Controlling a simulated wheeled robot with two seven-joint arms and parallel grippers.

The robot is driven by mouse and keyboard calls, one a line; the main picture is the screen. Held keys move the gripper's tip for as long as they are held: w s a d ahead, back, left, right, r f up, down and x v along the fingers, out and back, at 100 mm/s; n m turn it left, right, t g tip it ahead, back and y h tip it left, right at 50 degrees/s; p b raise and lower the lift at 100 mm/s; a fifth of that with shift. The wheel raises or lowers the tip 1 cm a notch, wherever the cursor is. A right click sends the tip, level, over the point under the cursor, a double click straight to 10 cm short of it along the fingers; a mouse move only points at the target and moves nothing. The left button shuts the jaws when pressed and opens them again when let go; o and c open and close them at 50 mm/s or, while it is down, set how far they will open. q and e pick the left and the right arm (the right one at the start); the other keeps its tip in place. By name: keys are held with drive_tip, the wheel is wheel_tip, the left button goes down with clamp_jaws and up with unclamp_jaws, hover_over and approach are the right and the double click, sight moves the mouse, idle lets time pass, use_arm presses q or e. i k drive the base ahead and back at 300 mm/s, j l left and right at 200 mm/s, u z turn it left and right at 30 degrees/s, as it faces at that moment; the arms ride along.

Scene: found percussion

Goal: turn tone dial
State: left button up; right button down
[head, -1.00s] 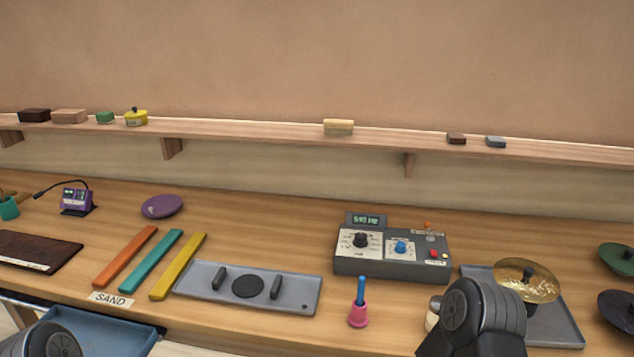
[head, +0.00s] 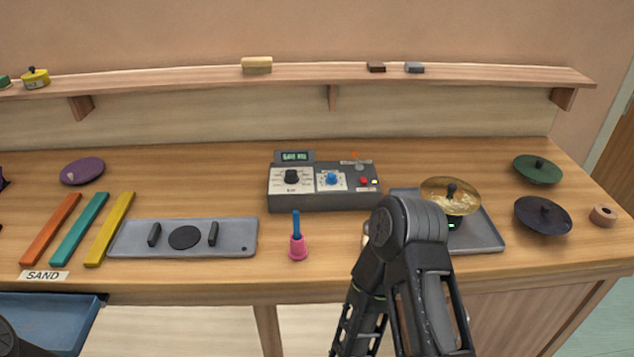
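A grey tone box (head: 325,198) stands on the bench in the middle of the head view. Its left white panel carries a large black dial (head: 291,176), and its right panel carries a smaller blue dial (head: 332,178). Their labels are too small to read, so I cannot tell which is the tone dial. A small display (head: 294,157) with green digits stands at the box's back left. My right arm rises in front of the bench, right of the box's front, and both dials stay visible. Neither gripper shows; only a bit of my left arm is at the bottom left corner.
A pink-and-blue bell (head: 298,248) stands before the box. A grey plate (head: 240,238) with handles lies to the left. A brass cymbal (head: 450,195) stands over a grey tray (head: 485,237) to the right, partly behind my arm. A wall shelf (head: 200,82) runs behind.

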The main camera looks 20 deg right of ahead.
sight(291, 177)
drive_tip(key=z, duration=1.15)
drive_tip(key=k+j+z, duration=0.2)
drive_tip(key=j+z, duration=0.15)
drive_tip(key=k+j+z, duration=0.4)
drive_tip(key=i+j, duration=0.05)
drive_tip(key=i, duration=0.05)
